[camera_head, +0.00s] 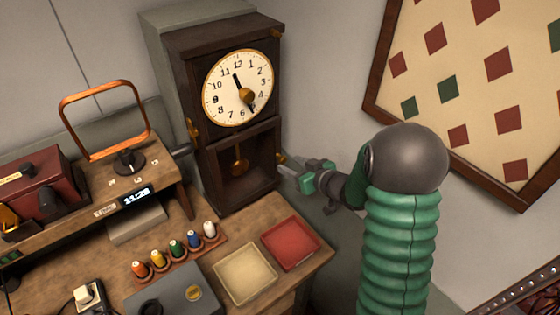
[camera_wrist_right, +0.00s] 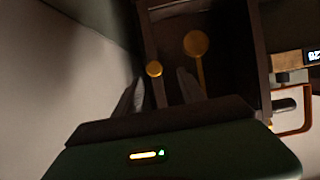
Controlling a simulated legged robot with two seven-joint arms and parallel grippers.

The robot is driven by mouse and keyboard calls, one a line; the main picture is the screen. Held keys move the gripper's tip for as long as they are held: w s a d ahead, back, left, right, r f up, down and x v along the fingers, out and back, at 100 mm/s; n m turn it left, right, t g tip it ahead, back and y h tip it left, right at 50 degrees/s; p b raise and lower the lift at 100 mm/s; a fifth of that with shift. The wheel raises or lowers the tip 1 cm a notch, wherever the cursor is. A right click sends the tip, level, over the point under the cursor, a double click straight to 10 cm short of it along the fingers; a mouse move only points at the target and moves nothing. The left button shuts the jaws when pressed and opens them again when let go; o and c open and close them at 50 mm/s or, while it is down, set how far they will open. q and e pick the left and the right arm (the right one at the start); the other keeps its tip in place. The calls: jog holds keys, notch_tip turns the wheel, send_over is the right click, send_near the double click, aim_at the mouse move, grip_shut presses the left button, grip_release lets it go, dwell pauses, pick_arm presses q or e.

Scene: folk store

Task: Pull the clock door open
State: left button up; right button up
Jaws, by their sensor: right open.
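The dark wooden clock (camera_head: 227,131) stands upright against the wall, with a white dial above and a lower door (camera_head: 258,143) showing a brass pendulum (camera_head: 239,162) behind it. The door looks shut. A small brass knob (camera_head: 281,158) sits on the door's right edge; it also shows in the right wrist view (camera_wrist_right: 154,69). My right gripper (camera_head: 287,168) is open at the knob. In the wrist view its two fingers (camera_wrist_right: 160,88) lie either side of the knob; contact cannot be told. My left gripper is not in view.
A wooden desk holds a red tray (camera_head: 291,243), a cream tray (camera_head: 245,274) and a rack of coloured spools (camera_head: 180,252). A shelf with a digital clock (camera_head: 137,197) and an orange loop (camera_head: 105,120) stands left. A framed board (camera_head: 470,90) hangs right.

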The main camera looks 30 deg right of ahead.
aim_at(285, 160)
jog(key=x, duration=0.3)
jog(key=shift+w, duration=0.4)
jog(key=shift+w+a+f, duration=0.25)
jog(key=shift+w, duration=0.2)
jog(key=shift+w+a+f, duration=0.2)
jog(key=shift+w+a, duration=0.1)
jog(key=shift+w, duration=0.15)
jog(key=shift+c, duration=0.8)
jog(key=shift+w+d+f, duration=0.15)
jog(key=shift+d, duration=0.1)
jog(key=shift+c, duration=1.3)
jog(key=shift+s+d, duration=0.25)
jog(key=shift+d, duration=0.35)
jog(key=shift+s+d, duration=0.3)
jog(key=shift+d, duration=0.25)
grip_shut()
jog(key=shift+w+a, duration=0.2)
jog(key=shift+a, duration=0.5)
jog(key=shift+s+d, duration=0.1)
jog(key=shift+d, duration=0.35)
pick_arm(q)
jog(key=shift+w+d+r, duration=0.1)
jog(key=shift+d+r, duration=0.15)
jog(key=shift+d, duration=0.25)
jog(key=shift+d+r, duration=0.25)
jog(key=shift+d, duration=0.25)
pick_arm(e)
jog(key=shift+a, duration=0.1)
